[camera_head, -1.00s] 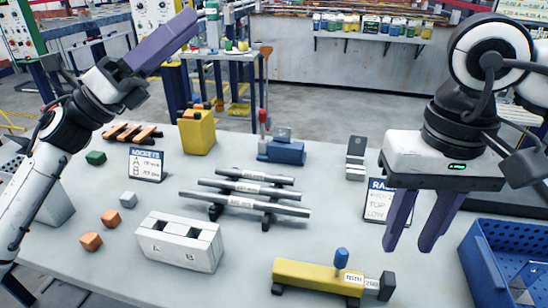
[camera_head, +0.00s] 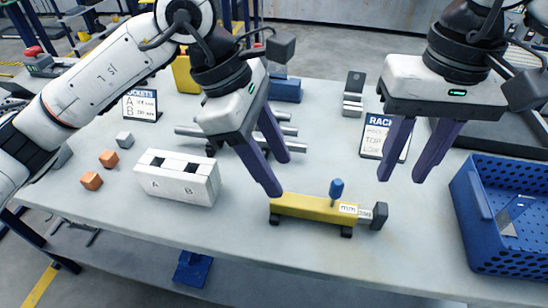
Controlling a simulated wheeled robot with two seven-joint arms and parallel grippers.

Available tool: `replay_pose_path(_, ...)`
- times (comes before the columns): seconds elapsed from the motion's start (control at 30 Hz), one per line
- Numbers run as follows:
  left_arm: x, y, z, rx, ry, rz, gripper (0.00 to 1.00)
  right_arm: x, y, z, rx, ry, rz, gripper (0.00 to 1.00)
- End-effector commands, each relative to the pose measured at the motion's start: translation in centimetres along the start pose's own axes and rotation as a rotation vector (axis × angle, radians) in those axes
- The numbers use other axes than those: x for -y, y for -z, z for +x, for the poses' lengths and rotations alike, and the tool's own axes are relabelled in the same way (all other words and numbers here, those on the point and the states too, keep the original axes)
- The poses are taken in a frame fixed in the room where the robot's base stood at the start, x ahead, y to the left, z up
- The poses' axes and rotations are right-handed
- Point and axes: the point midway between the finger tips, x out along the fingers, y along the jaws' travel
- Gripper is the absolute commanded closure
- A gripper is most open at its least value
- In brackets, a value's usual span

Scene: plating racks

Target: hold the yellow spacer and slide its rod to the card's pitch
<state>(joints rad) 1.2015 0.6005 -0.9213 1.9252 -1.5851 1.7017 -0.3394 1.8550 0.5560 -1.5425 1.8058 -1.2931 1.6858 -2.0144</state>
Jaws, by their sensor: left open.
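The yellow spacer (camera_head: 298,206) lies on the front middle of the table, with a blue knob (camera_head: 336,188) on top. Its grey rod (camera_head: 365,213) sticks out of the right end and carries a dark end block (camera_head: 380,215). My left gripper (camera_head: 278,171) is open and empty, its fingers just above and behind the spacer's left end. My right gripper (camera_head: 402,177) is open and empty above the table, behind and right of the end block. The rack card (camera_head: 376,138) stands behind the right gripper's fingers, which partly cover its text.
A white block with sockets A and B (camera_head: 178,184) stands left of the spacer. Grey bars on a rack (camera_head: 290,146) are partly hidden behind my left gripper. A blue perforated bin (camera_head: 485,240) is at the right. Small orange cubes (camera_head: 91,180) lie at the left.

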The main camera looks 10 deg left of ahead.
Motion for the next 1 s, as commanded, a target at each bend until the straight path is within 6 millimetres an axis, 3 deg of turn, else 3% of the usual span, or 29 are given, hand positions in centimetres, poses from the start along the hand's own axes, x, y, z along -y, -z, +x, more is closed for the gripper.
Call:
replay_pose_path(0.6, 0.1, 0.1, 9.1, -0.003, 0.003, 0.001, 0.53, 0.0, 0.0, 0.0, 0.000, 0.000, 0.000, 0.69)
replay_pose_path(1.0, 0.1, 0.1, 10.1, -0.002, 0.001, 0.002, 0.53, 0.0, 0.0, 0.0, 0.000, 0.000, 0.000, 0.69)
